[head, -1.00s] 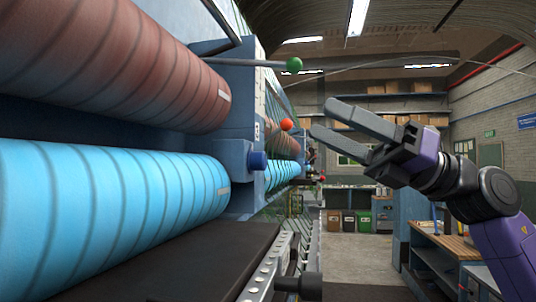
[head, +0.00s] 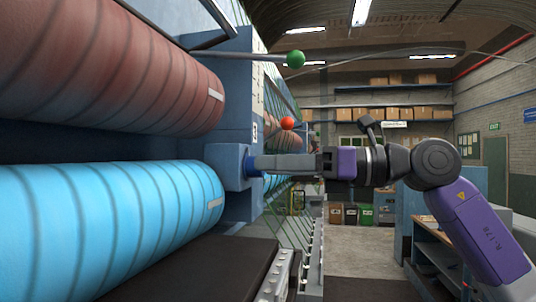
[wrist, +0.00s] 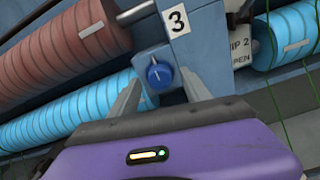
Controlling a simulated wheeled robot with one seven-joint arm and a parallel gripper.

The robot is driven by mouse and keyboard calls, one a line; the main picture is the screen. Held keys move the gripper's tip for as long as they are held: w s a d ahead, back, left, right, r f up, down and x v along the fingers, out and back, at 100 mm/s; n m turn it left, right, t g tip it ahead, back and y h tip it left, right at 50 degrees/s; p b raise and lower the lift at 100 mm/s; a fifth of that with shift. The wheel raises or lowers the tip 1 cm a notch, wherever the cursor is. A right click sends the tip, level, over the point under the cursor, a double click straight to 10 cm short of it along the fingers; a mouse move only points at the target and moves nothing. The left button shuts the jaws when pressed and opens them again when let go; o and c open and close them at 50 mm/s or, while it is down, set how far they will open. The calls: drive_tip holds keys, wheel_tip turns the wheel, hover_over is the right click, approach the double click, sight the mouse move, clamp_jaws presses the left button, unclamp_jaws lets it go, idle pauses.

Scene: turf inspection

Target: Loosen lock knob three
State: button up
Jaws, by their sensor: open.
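Lock knob three (wrist: 160,75) is a round blue knob with a white pointer line, on a blue block beside a white label "3" (wrist: 176,20). In the wrist view my gripper (wrist: 158,82) is open, with one finger on each side of the knob; a contact cannot be made out. In the head view my gripper (head: 258,163) points left, its fingertips right up at the knob on the blue block (head: 227,167). There the fingers hide most of the knob.
A brown-red roller (head: 110,75) lies above a bright blue roller (head: 110,225) on the left. A green ball-ended lever (head: 296,58) and an orange-red ball (head: 287,123) stick out above my gripper. A "PEN" sign (wrist: 241,46) is right of the knob.

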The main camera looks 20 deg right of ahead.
drive_tip(key=shift+x, duration=0.85)
clamp_jaws()
